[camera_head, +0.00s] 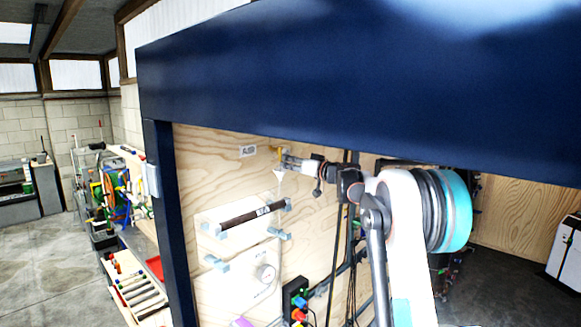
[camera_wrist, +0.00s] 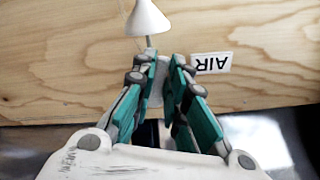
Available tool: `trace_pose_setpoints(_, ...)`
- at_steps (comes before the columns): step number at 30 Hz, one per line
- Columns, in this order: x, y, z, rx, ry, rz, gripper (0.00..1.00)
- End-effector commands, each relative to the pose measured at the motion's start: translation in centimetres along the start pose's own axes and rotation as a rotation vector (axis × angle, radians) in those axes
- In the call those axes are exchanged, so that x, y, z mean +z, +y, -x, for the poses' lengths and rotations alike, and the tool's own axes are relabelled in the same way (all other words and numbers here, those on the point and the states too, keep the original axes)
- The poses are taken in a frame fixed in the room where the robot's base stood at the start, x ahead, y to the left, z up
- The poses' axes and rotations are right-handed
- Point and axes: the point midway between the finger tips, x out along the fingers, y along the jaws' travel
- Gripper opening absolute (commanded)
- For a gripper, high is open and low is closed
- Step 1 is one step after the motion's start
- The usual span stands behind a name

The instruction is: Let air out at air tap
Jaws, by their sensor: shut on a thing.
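The air tap (camera_head: 280,148) is on the plywood wall, beside a white label (camera_head: 248,151); only a small yellowish part of it shows in the head view. The label reads AIR, upside down, in the wrist view (camera_wrist: 211,63). My gripper (camera_head: 284,162) is at the tap, and its teal fingers (camera_wrist: 163,64) are closed around a pale piece at the wall. The fingers hide most of that piece, so its turn cannot be told. A white cone (camera_head: 280,175) on a thin stem sits by the fingertips, also in the wrist view (camera_wrist: 147,19).
Dark hoses (camera_head: 341,260) hang to the right. A blue beam (camera_head: 330,85) crosses above my arm. Open floor (camera_head: 40,265) lies at left.

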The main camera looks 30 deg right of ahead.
Motion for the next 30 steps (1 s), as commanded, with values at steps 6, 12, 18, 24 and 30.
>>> trace_pose_setpoints(6,0.1,-0.6,0.0,0.0,0.001,-0.19,0.0)
trace_pose_setpoints(12,-0.1,-1.2,0.0,0.001,0.001,-0.381,0.0)
trace_pose_setpoints(18,-0.5,-1.8,0.0,0.001,0.001,-0.571,0.0)
trace_pose_setpoints(24,-0.9,-2.3,0.0,0.001,0.001,-0.76,0.0)
trace_pose_setpoints(30,-1.4,-2.7,0.0,0.001,0.001,-0.939,0.0)
